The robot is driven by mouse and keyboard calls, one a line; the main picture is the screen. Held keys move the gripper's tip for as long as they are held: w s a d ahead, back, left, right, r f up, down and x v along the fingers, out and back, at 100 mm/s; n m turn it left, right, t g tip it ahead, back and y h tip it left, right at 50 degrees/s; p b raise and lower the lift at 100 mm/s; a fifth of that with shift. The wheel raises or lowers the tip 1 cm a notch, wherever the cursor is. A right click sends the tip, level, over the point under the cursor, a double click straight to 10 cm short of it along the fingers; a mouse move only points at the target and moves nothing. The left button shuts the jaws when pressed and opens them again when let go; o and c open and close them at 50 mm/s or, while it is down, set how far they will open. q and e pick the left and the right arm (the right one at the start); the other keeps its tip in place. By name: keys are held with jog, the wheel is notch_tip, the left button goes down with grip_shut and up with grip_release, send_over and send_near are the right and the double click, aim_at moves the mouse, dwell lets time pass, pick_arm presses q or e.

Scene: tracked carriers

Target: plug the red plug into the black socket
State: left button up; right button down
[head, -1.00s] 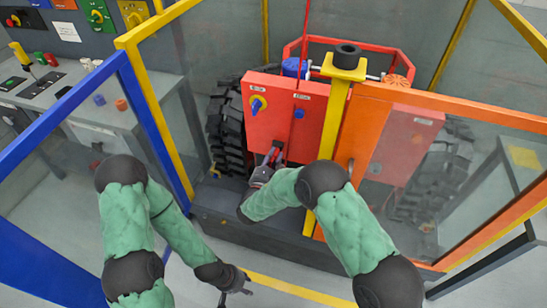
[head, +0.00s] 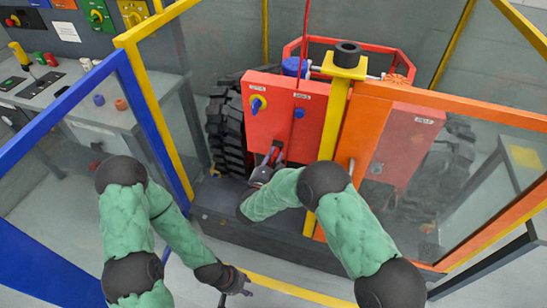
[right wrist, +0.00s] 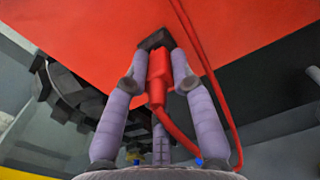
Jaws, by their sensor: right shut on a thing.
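The red plug (right wrist: 158,75) is between the fingers of my right gripper (right wrist: 156,45) in the right wrist view, shut on it. Its top end points at the underside of a red surface. A dark block at that end may be the black socket or my fingertips; I cannot tell which, nor whether the plug is seated. The red cable (right wrist: 180,135) bends from the plug's lower end. In the head view my right gripper (head: 272,158) is at the lower edge of the red box (head: 283,135). My left gripper (head: 235,284) hangs low, apart from everything; its fingers are unclear.
A yellow post (head: 333,125) stands just right of my right gripper. A black track (head: 228,130) is left of the box. Clear guard panels with blue, yellow and orange frames (head: 450,105) enclose both sides. A grey bench (head: 75,100) is at left.

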jog(key=shift+w+d, duration=0.1)
jog(key=shift+w, duration=0.15)
jog(key=c, duration=1)
grip_release()
jog(key=shift+o, duration=0.2)
jog(key=v, duration=1.2)
